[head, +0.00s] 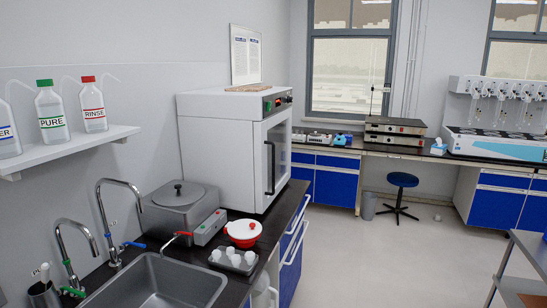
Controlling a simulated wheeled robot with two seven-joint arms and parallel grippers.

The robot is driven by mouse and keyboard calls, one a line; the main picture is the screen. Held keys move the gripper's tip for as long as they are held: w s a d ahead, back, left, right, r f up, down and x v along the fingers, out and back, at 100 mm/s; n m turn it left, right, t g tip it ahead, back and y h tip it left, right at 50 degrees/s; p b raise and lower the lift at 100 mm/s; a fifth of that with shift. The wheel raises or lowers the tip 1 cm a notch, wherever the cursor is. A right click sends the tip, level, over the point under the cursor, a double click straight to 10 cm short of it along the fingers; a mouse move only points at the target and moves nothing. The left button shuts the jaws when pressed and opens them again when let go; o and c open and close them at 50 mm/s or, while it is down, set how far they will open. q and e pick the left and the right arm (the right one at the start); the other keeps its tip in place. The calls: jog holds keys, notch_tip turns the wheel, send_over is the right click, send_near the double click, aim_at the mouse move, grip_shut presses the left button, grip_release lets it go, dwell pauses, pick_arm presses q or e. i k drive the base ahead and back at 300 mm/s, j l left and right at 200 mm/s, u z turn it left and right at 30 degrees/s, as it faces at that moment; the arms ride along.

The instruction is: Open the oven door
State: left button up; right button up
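The oven (228,147) is a large white box on the dark counter, left of the middle in the head view. Its door (280,150) faces right and appears shut, with a glass pane and a dark vertical handle (269,168) on the near side. A control panel (277,102) with a red display sits above the door. Neither of my grippers shows in the head view.
A sink (165,285), a grey water bath (178,208), a red-and-white pot (243,233) and a tray of white cups (234,262) are nearer on the counter. Open floor (370,255) lies right of the counter. A grey table (525,245) stands at the right edge.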

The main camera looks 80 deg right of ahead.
aim_at(272, 135)
jog(key=z, duration=2.75)
